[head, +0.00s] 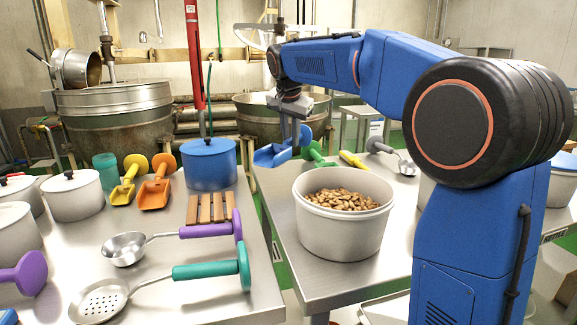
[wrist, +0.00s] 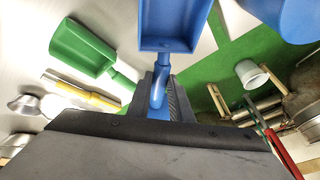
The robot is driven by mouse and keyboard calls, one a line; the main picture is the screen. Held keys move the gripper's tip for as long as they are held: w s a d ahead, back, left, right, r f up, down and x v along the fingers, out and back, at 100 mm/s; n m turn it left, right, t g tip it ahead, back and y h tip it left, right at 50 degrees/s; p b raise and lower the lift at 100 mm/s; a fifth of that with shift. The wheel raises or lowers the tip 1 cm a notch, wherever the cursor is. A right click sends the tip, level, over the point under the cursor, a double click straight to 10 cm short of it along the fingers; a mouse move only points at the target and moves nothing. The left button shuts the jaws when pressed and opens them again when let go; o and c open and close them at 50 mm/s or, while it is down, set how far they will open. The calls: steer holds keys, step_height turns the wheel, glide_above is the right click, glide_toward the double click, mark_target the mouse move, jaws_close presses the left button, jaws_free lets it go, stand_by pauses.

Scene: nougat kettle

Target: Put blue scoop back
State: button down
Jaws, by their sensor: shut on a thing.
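The blue scoop (head: 271,155) is in my gripper (head: 291,130), held up near the far left corner of the right-hand table (head: 292,245). In the wrist view the blue scoop's handle (wrist: 158,92) stands between the jaws of my gripper (wrist: 162,98), and its pan (wrist: 169,22) points away towards the top. The jaws are closed on the handle. In the head view the scoop is behind the white tub of nuts (head: 335,235) and left of the green scoop (head: 316,152). I cannot tell whether it touches the table.
A yellow-handled tool (head: 352,160) and a grey-handled ladle (head: 390,155) lie behind the tub. The left table holds a blue pot (head: 209,165), a slatted wooden rack (head: 210,208), yellow (head: 128,182) and orange (head: 155,190) scoops, and purple (head: 125,248) and teal-handled (head: 100,300) ladles. A gap separates the tables.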

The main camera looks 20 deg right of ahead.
steer(key=shift+f, duration=3.5)
steer(key=shift+d+f, duration=0.1)
steer(key=c, duration=1.6)
jaws_free()
steer(key=v, duration=1.2)
